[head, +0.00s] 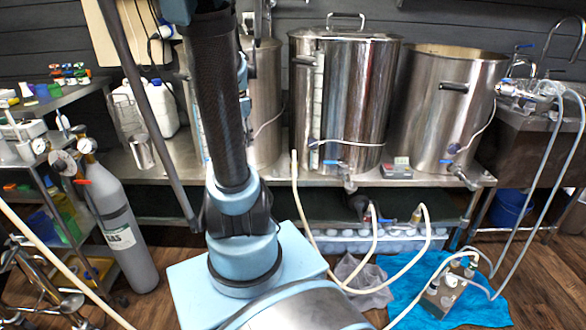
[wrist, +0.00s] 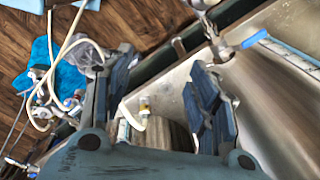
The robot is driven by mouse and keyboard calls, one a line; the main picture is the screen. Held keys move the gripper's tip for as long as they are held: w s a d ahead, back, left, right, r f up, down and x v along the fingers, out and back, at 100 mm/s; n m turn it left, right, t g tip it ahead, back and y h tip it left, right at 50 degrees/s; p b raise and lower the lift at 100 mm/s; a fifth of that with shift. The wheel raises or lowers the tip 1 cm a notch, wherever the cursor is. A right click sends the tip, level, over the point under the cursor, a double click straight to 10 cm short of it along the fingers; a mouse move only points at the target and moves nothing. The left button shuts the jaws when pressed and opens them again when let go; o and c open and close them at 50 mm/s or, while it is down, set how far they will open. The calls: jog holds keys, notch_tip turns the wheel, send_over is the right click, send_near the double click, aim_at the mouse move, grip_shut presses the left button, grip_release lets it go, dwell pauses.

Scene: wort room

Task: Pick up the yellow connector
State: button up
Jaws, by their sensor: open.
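A small yellow piece, which looks like the yellow connector (wrist: 145,103), shows in the wrist view at the end of a short pale hose (wrist: 130,118), over a steel surface. It lies in the picture between the two fingers of my gripper (wrist: 160,82). The fingers are wide apart with nothing held between them, and I cannot tell how far they are from the connector. In the head view my arm stands in front of the left kettle and hides much of it. I cannot make out the connector or the fingertips there.
Steel kettles (head: 345,95) stand on a steel bench (head: 400,178) with taps at its front edge. A pale hose (head: 300,205) hangs from the bench. A grey gas cylinder (head: 120,225) stands at left. A blue cloth (head: 395,310) with a pump lies on the floor.

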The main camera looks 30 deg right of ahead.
jog(key=w+d+f+m, duration=0.2)
jog(key=w+d+m, duration=0.15)
jog(key=d, duration=0.25)
jog(key=w+d+f+m, duration=0.1)
jog(key=w+d+m, duration=0.1)
jog(key=d+m, duration=0.3)
jog(key=m+g, duration=0.1)
jog(key=m, duration=0.6)
send_near(294, 163)
jog(key=shift+w+d+r, duration=0.15)
jog(key=shift+w+r, duration=0.15)
jog(key=shift+w, duration=0.3)
jog(key=shift+w+d+r, duration=0.1)
jog(key=shift+w+r, duration=0.15)
jog(key=shift+w, duration=0.3)
jog(key=shift+d+f, duration=0.1)
jog(key=shift+f, duration=0.15)
notch_tip(294, 163, down, 6)
jog(key=shift+f, duration=0.1)
jog(key=shift+s+d+f, duration=0.1)
jog(key=shift+s+f, duration=0.1)
jog(key=shift+f, duration=1.15)
jog(key=shift+s+d+f, duration=0.1)
jog(key=shift+s+f, duration=0.05)
jog(key=shift+f, duration=1.25)
jog(key=c, duration=1.3)
